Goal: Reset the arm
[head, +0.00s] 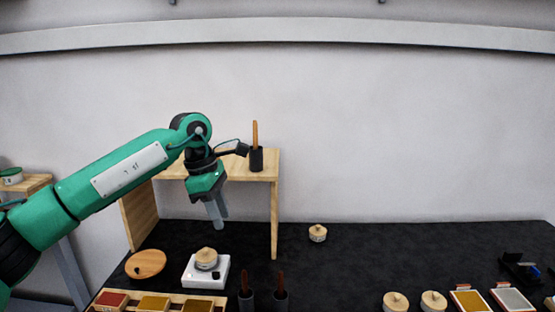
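My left arm, green and black, comes in from the left and reaches in front of the wooden shelf. My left gripper (217,224) points down, above the black tabletop and the white device. Its two grey fingers look close together, and from this angle I cannot tell if there is a gap. No object shows between them. My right gripper is not in view.
The wooden shelf (265,168) bears a black holder (256,160) with a wooden-handled tool. Below are a round wooden lid (146,263), a white device (192,276) with a lidded pot (206,257), and colour trays (153,303). Another pot (318,233) stands near the wall; the table around it is clear.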

